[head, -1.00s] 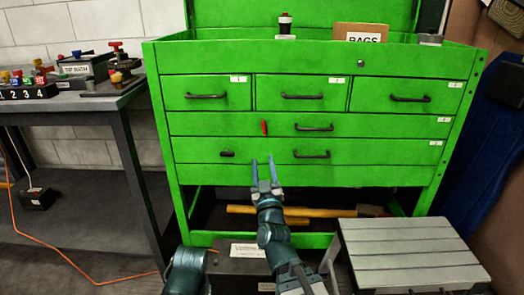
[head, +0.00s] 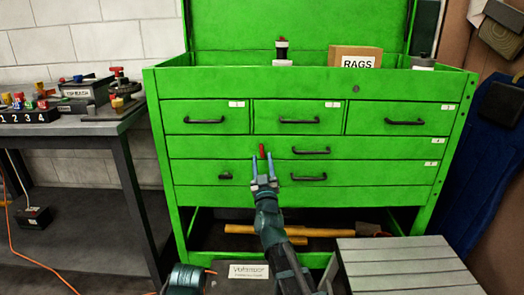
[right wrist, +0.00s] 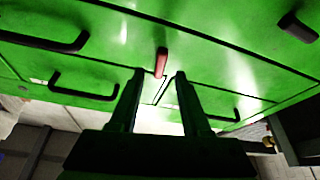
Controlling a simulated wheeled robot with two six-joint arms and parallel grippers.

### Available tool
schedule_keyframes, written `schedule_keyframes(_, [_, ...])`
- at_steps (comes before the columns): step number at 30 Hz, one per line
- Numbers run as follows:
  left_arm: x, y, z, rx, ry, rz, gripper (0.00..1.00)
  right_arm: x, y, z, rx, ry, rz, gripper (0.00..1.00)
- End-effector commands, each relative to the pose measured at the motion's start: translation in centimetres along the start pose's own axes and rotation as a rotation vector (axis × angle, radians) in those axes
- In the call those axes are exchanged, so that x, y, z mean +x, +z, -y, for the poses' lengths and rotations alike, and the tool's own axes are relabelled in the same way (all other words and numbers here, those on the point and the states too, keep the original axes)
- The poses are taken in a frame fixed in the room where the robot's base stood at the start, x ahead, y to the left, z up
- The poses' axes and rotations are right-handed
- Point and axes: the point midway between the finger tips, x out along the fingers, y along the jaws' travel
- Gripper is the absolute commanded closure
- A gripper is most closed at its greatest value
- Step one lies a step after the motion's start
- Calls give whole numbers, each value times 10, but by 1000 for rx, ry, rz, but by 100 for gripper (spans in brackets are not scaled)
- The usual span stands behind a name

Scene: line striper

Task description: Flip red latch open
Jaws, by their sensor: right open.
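The red latch (head: 262,151) is a small upright red lever on the front of the green tool chest (head: 230,147), left of the handle of the upper wide drawer. My right gripper (head: 264,169) is open, with its two blue fingers pointing up just below the latch in the head view. In the right wrist view the latch (right wrist: 161,62) shows beyond the gap between the open fingertips (right wrist: 158,72). Nothing is held. I cannot tell whether a finger touches the latch. My left gripper is not in view.
A grey slatted step (head: 405,265) stands at front right. A workbench (head: 75,127) is at left. A hammer (head: 320,232) lies under the drawers.

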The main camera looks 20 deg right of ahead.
Motion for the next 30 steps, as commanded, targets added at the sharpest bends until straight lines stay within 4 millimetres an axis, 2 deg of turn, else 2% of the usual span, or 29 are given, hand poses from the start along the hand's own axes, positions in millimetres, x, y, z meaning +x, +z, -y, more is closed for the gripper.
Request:
schedule_keyframes(1, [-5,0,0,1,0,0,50,11,-1,0,-1,0,0,52])
schedule_keyframes(6, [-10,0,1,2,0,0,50,24,0,0,-2,0,0,52])
schedule_keyframes(18, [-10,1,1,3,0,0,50,28,0,0,-1,0,0,52])
schedule_keyframes(20, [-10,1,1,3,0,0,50,28,0,0,-1,0,0,62])
schedule_keyframes(26, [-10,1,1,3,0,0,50,28,0,0,-1,-1,0,98])
schedule_keyframes(30, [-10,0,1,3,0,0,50,28,0,0,-1,0,0,100])
